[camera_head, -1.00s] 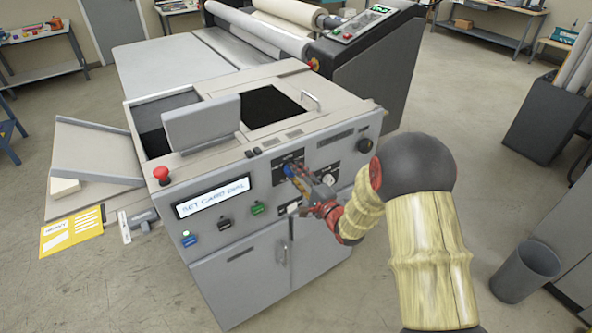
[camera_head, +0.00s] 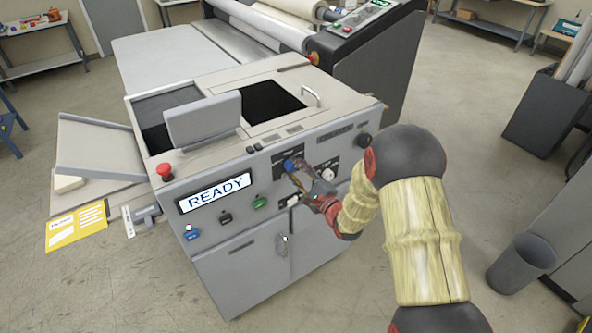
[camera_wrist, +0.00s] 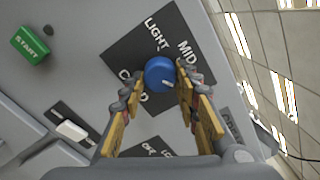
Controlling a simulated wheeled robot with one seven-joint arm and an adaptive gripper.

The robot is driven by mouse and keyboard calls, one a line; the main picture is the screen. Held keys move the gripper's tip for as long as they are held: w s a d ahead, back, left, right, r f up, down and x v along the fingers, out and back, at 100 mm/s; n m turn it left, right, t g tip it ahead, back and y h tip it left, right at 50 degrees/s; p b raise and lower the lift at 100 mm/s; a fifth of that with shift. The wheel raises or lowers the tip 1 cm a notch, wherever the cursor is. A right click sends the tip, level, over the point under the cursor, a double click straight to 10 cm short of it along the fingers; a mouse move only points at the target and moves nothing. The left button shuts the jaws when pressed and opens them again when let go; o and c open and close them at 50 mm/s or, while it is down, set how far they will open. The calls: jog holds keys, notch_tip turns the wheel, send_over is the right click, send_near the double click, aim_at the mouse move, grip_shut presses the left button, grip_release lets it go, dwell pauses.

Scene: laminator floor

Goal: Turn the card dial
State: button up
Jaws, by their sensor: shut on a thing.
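The card dial is a blue round knob (camera_wrist: 159,73) on a black plate (camera_wrist: 125,58) lettered LIGHT, MID and a partly hidden word starting with C. A white mark shows at the knob's lower right in the wrist view. In the head view the dial (camera_head: 289,164) is on the machine's front panel. My gripper (camera_wrist: 157,82) is shut on the dial, one finger on each side; it also shows in the head view (camera_head: 294,169). The display (camera_head: 215,192) reads READY.
A green START button (camera_wrist: 30,44) is left of the dial, and a white switch (camera_wrist: 73,130) is below left in the wrist view. A red stop button (camera_head: 164,171) stands on the machine's left corner. A bin (camera_head: 521,264) stands on the floor at right.

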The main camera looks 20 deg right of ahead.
jog(key=o, duration=1.1)
jog(key=shift+c, duration=0.2)
jog(key=shift+o, duration=0.4)
jog(key=v, duration=1.2)
